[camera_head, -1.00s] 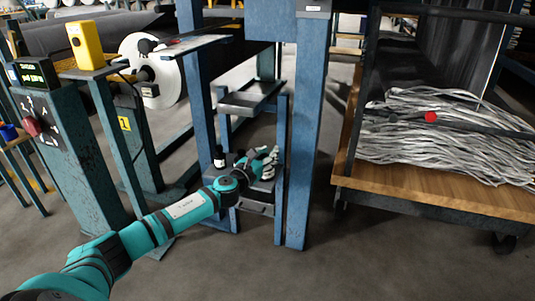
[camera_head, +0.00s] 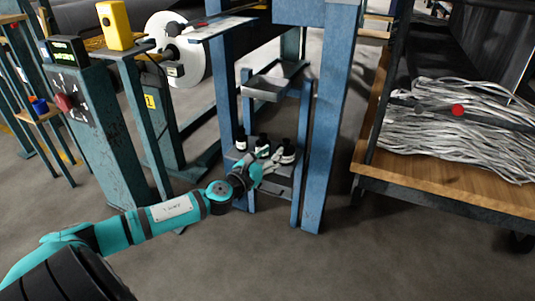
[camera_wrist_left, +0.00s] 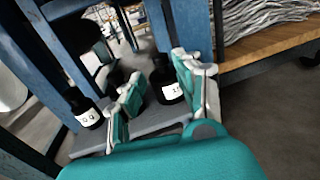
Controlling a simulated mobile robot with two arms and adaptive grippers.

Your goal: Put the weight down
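Three black bottle-shaped weights with white labels are on a low grey shelf (camera_wrist_left: 152,123) inside the blue frame. In the head view they are the left weight (camera_head: 241,143), the middle weight (camera_head: 263,141) and the right weight (camera_head: 287,152). My left gripper (camera_head: 270,160) is in front of the shelf. In the left wrist view its fingers (camera_wrist_left: 160,92) are spread apart. The right weight (camera_wrist_left: 168,84) shows in the gap between them, upright, with no clear finger contact. The middle weight (camera_wrist_left: 119,78) is partly hidden behind a finger. The left weight (camera_wrist_left: 84,110) stands clear of the fingers.
Blue posts (camera_head: 334,130) flank the shelf closely. A grey tray (camera_head: 272,84) is above it. A cart (camera_head: 450,190) with grey strands stands at right, a control post (camera_head: 100,130) at left. The floor in front is clear.

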